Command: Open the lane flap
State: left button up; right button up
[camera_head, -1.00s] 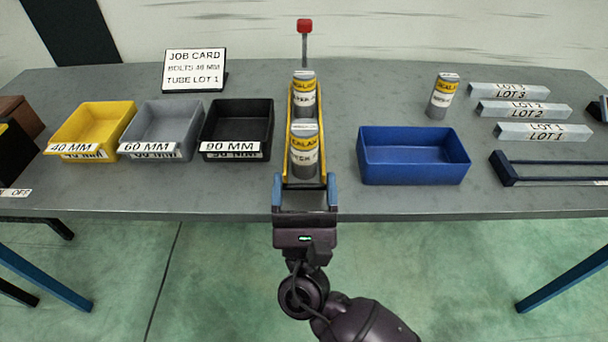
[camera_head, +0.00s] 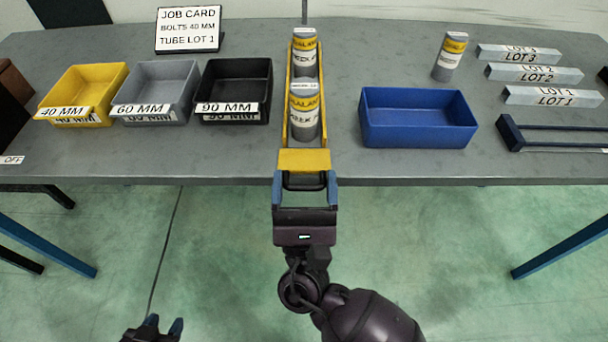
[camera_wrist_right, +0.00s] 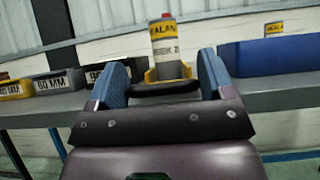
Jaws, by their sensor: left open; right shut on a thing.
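The lane (camera_head: 289,125) is a narrow yellow channel running front to back on the table. Two grey-and-yellow sealant tubes (camera_head: 304,112) stand in it, one behind the other. The lane flap (camera_head: 303,160) is a yellow panel at the lane's front end, tipped outward so its face shows. My right gripper (camera_head: 304,182) is shut on the flap's dark handle at the table's front edge. In the right wrist view the dark handle (camera_wrist_right: 165,89) lies between the blue fingers. My left gripper (camera_head: 164,328) is open and empty, low at the bottom left, away from the table.
Yellow, grey and black bins (camera_head: 235,85) stand left of the lane, below a job card (camera_head: 188,28). A blue bin (camera_head: 418,120) is to the right, with a lone tube (camera_head: 450,55) behind it. Lot blocks (camera_head: 553,96) and a dark blue frame (camera_head: 512,133) lie further right.

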jog(key=shift+d+f, duration=0.15)
jog(key=shift+f, duration=0.3)
jog(key=o, duration=1)
jog(key=shift+c, duration=0.2)
jog(key=shift+r, duration=0.25)
jog(key=v, duration=1)
jog(key=shift+s+f, duration=0.2)
jog(key=shift+s, duration=0.15)
